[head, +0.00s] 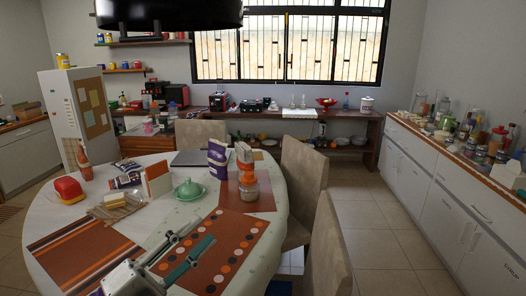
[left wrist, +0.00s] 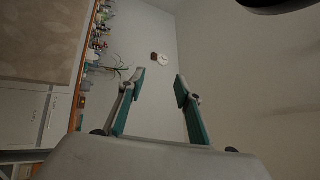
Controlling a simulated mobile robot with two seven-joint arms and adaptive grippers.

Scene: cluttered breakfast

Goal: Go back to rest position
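My left gripper (head: 203,233) reaches in from the bottom left in the head view, over the front of the white round dining table (head: 170,215). Its two teal-padded fingers are apart with nothing between them. The left wrist view also shows this gripper (left wrist: 160,82) open and empty, with a wall and a side counter beyond it. A brown placemat with dots (head: 236,228) lies behind and below the fingers in the head view. I cannot make out my right gripper in either view.
On the table are a green covered dish (head: 189,190), an orange-banded jar (head: 249,187), a red-and-yellow cap (head: 69,189), a bottle (head: 83,160) and a striped placemat (head: 80,255). Chairs (head: 303,182) stand at its right. The floor (head: 390,230) right of them is clear, up to a cluttered counter (head: 450,150).

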